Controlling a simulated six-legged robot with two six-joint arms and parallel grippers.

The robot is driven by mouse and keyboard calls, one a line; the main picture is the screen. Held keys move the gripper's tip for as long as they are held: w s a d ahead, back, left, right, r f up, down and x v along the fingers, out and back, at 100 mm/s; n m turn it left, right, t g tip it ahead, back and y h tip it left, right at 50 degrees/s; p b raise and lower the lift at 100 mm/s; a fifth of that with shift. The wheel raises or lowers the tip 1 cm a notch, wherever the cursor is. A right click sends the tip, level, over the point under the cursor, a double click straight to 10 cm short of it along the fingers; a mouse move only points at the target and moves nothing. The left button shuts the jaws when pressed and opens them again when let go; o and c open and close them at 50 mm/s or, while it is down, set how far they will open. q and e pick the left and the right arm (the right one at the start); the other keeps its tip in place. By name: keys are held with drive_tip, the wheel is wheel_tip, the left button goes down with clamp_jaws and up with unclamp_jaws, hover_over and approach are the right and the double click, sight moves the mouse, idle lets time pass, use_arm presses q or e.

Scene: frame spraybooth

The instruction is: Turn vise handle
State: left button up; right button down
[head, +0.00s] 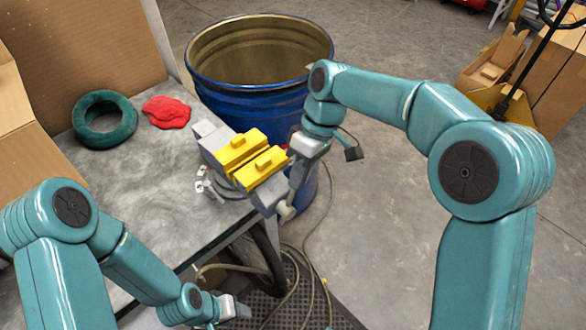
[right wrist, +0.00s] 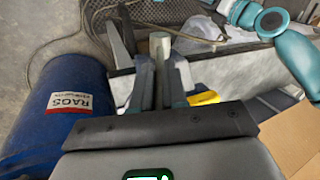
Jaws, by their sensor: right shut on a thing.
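The grey vise with yellow jaw covers (head: 245,160) is fixed at the near right corner of the workbench. Its handle ends in a pale knob (head: 286,212) at the front of the vise, over the bench edge. My right gripper (head: 293,197) reaches down beside the vise's front end and is shut on the handle. In the right wrist view the handle's light grey end (right wrist: 159,44) stands up between the two fingers (right wrist: 160,88); a bit of yellow jaw (right wrist: 205,98) shows beside them. My left gripper (head: 238,309) is low at the bottom, away from the vise; its fingers are too small to judge.
A blue drum (head: 250,95) stands close behind the vise and my right gripper; its RAGS label (right wrist: 70,103) shows in the wrist view. A green ring (head: 104,120) and red cloth (head: 166,112) lie on the bench (head: 130,190). Hoses (head: 322,265) lie on the floor.

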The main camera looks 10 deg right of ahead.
drive_tip(key=shift+w+d+f+g+y+p, duration=0.5)
drive_tip(key=shift+w+d+g+y+p, duration=0.3)
drive_tip(key=shift+y, duration=0.3)
drive_tip(key=c, duration=1.2)
unclamp_jaws()
drive_tip(key=shift+f, duration=0.1)
drive_tip(key=shift+o, duration=0.2)
drive_tip(key=p+v, duration=0.5)
drive_tip(key=v, duration=1.1)
drive_tip(key=shift+r, duration=0.2)
